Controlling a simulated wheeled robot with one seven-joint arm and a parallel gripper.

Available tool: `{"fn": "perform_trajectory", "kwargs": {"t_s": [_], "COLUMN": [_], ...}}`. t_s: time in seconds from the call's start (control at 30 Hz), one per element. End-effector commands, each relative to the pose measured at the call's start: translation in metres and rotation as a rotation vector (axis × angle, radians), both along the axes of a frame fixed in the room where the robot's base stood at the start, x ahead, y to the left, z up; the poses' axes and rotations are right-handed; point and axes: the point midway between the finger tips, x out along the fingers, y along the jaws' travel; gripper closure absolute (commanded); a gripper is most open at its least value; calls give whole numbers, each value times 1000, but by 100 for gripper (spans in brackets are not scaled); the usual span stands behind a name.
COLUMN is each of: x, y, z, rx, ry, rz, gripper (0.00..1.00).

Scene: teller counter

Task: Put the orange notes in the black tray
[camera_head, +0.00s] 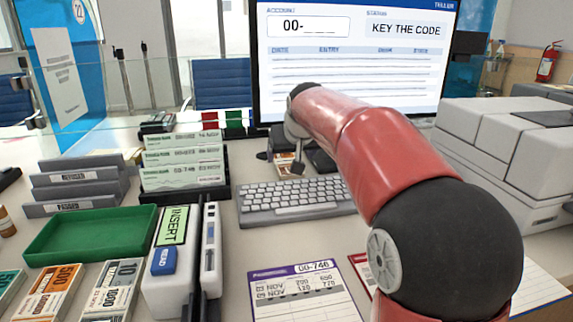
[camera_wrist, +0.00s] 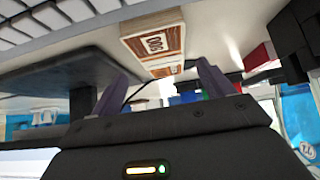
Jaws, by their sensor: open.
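A bundle of orange notes (camera_head: 284,170) with a pale band lies on the counter behind the keyboard, near the monitor's foot. It also shows in the wrist view (camera_wrist: 140,42), marked 500, just beyond and between my fingertips. My gripper (camera_wrist: 162,76) is open, with a finger on each side and nothing clearly held. In the head view my arm hides most of the gripper. Another orange bundle (camera_head: 48,292), marked 500, lies at the front left. A black holder (camera_head: 226,172) with pale green slips stands left of the keyboard; I cannot tell whether it is the black tray.
The keyboard (camera_head: 292,203) lies in front of the monitor (camera_head: 355,60). A green tray (camera_head: 88,232), grey dividers (camera_head: 78,190) and a white device marked INSERT (camera_head: 168,265) stand at the left. A grey machine (camera_head: 505,150) fills the right. The dark monitor foot (camera_wrist: 70,78) is close to my gripper.

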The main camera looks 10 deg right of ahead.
Motion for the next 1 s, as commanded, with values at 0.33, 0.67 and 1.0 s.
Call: {"fn": "perform_trajectory", "kwargs": {"t_s": [0.33,0.67,1.0], "x": [23,23,23], "y": [4,4,4], "z": [-29,-29,-28], "rx": [1,1,1], "ry": [1,1,0], "rz": [0,0,0], "gripper": [20,40,74]}}
